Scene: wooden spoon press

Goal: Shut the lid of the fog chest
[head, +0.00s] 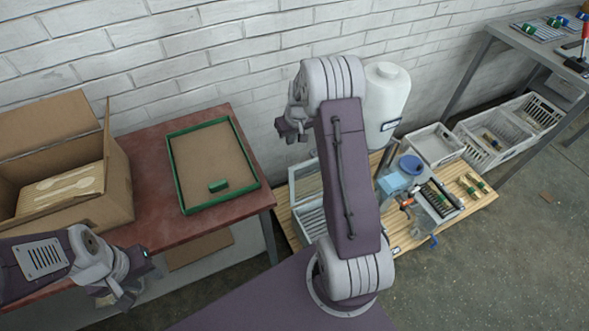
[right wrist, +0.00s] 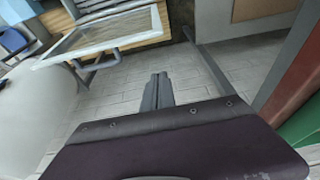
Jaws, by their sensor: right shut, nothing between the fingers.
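The fog chest (head: 311,219) is a pale, light-framed box on the slatted wooden bench, largely hidden behind my right arm. A framed clear panel, apparently its lid (head: 305,181), stands at its back in the head view. In the right wrist view the lid (right wrist: 106,32) is at the upper left, with a grey bar handle (right wrist: 112,60) along its near edge; its exact angle is unclear. My right gripper (head: 284,133) is raised left of the chest, shut, empty and apart from the lid. Its fingers (right wrist: 158,90) point toward the wall. My left gripper (head: 122,303) hangs by the red table's front edge, its jaws unclear.
A white jug (head: 386,100) stands right of my right arm. A blue-capped device (head: 411,165) and a white tray (head: 436,147) share the bench. The red table (head: 160,200) holds a green-rimmed tray (head: 172,167) and a cardboard box (head: 115,190). The brick wall closes the back.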

